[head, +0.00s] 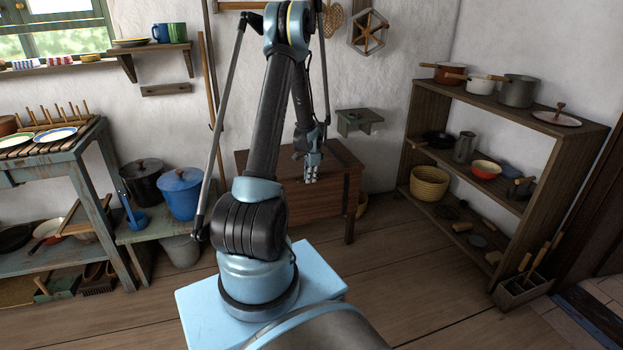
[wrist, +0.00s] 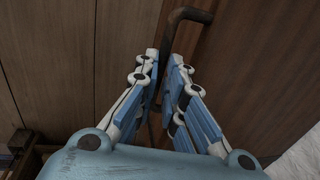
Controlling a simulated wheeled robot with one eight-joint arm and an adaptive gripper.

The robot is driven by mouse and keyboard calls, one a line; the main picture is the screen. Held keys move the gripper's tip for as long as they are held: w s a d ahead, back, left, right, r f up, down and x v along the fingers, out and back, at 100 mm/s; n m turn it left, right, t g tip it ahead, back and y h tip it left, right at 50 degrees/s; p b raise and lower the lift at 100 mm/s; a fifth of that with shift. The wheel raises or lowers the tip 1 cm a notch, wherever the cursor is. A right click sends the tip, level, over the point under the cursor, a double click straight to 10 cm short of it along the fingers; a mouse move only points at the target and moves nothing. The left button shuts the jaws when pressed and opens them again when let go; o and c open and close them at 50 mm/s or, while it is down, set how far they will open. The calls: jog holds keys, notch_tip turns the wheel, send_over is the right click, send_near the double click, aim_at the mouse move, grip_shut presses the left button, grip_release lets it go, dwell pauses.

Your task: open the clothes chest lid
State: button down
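The clothes chest (head: 338,190) is a brown wooden box on legs against the back wall, behind my arm. Its lid (head: 340,157) looks down. My gripper (head: 311,172) is in front of the chest's upper part, and the arm hides some of the chest. In the wrist view a dark bent metal handle (wrist: 192,15) stands against the brown planks. My gripper's fingers (wrist: 164,62) draw together around the handle's bar, with little gap left at the tips. They look shut on it, though the exact contact is partly hidden.
A shelf rack (head: 560,122) with pots stands to the right. A blue pot (head: 180,195) and a black pot (head: 142,184) sit on a low bench to the left. A small wall shelf (head: 358,121) is above the chest. The floor (head: 420,270) right of my base is clear.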

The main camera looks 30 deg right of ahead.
jog(key=shift+a+r, duration=0.1)
jog(key=shift+r, duration=0.1)
jog(key=c, duration=2.2)
grip_release()
jog(key=shift+r, duration=0.1)
jog(key=shift+c, duration=0.2)
jog(key=o, duration=0.6)
jog(key=shift+c, duration=0.2)
jog(key=shift+s, duration=0.1)
jog(key=shift+r, duration=0.1)
notch_tip(320, 180, up, 12)
jog(key=s, duration=0.2)
jog(key=shift+f, duration=0.25)
jog(key=shift+a, duration=0.1)
